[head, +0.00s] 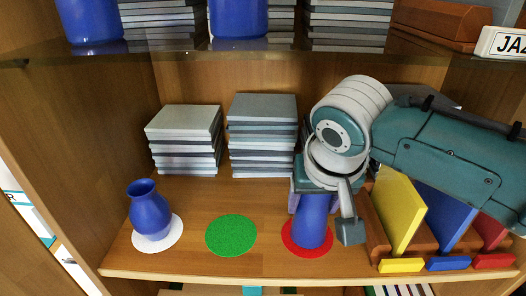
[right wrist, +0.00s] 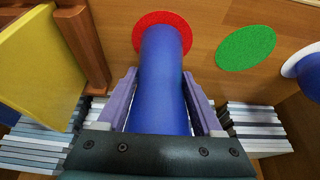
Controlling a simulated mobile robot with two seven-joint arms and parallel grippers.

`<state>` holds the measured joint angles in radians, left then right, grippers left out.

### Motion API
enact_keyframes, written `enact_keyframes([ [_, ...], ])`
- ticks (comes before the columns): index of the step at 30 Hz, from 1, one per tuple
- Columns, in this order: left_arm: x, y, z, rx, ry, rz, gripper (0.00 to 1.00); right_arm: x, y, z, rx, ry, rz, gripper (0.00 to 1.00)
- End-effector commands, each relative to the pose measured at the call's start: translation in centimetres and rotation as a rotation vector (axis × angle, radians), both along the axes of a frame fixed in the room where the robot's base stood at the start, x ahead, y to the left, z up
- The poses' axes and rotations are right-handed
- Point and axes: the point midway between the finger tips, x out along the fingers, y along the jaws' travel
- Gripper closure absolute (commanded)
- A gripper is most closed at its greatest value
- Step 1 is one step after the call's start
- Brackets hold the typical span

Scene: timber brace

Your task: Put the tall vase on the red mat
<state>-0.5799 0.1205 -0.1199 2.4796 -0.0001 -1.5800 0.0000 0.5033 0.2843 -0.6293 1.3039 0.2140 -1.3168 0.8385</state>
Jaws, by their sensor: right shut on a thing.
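A tall blue vase (head: 311,222) stands on the red mat (head: 296,251) on the shelf, upright as far as I can tell. My right gripper (head: 318,200) is shut on the vase from above and behind, and hides its upper part in the head view. In the right wrist view the blue vase (right wrist: 161,80) runs between the two purple fingers of the gripper (right wrist: 162,100), with its far end over the red mat (right wrist: 186,27). Whether its base touches the mat is hard to tell. My left gripper is not in view.
A round blue vase (head: 150,211) stands on a white mat (head: 178,232) at left. A green mat (head: 231,235) is empty. Stacks of grey books (head: 262,135) stand behind. A yellow panel (head: 399,212) in a wooden rack is close on the right. An upper shelf (head: 180,50) hangs overhead.

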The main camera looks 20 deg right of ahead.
Motion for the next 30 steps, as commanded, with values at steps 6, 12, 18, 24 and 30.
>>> enact_keyframes([
  [6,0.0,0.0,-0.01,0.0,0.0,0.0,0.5,0.06,0.04,0.02,0.001,-0.004,0.0,1.0],
  [12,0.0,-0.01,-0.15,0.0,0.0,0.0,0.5,-0.02,0.04,-0.34,0.001,-0.001,-0.001,0.24],
  [18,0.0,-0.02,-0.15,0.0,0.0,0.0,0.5,-0.02,0.03,-0.31,0.001,-0.001,-0.001,0.02],
  [24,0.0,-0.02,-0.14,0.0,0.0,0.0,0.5,-0.01,0.02,-0.3,0.0,-0.001,-0.001,0.02],
  [30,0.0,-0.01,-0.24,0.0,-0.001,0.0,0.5,-0.17,0.15,0.41,0.002,-0.003,0.001,0.02],
])
